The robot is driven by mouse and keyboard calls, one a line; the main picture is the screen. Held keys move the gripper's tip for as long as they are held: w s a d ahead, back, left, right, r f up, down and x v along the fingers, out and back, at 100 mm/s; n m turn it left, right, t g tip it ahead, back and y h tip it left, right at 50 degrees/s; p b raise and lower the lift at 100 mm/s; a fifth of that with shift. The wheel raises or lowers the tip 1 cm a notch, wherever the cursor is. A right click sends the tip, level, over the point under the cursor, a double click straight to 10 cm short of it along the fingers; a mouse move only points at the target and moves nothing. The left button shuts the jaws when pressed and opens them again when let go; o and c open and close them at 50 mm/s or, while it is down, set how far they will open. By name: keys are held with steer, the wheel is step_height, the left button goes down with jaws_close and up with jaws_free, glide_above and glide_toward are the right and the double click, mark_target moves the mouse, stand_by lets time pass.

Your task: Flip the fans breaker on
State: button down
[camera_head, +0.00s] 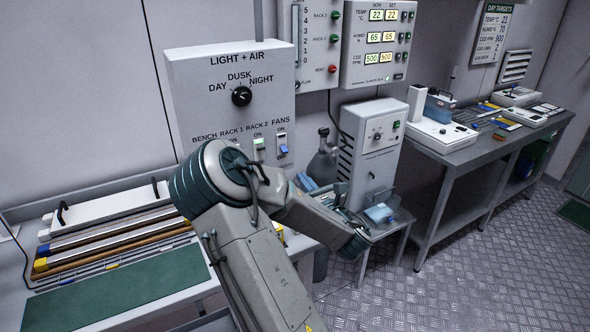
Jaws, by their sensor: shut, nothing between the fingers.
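The grey LIGHT + AIR panel (190,90) hangs on the wall at upper left. Its FANS breaker (283,149) is at the lower right of the panel, under an ON mark. Its blue lever sits low in the slot, though it is small in this view. My arm crosses the lower middle and partly hides the lower left of the panel. My gripper (353,203) is at the arm's far end, below and right of the breaker, apart from it. It is shut and empty; its fingertips are hard to make out.
A small stand holds a light blue item (379,213) close to my gripper. A left bench (110,291) holds racks. Floor is clear at lower right.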

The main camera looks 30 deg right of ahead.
mark_target(282, 153)
steer(key=w, duration=0.3)
steer(key=w+r+p, duration=0.1)
steer(key=w, duration=0.2)
steer(key=w+p, duration=0.1)
steer(key=w, duration=0.2)
steer(key=shift+w+a+r, duration=0.1)
steer(key=shift+a+r, duration=0.1)
steer(key=shift+a+p, duration=0.1)
steer(key=shift+p, duration=0.2)
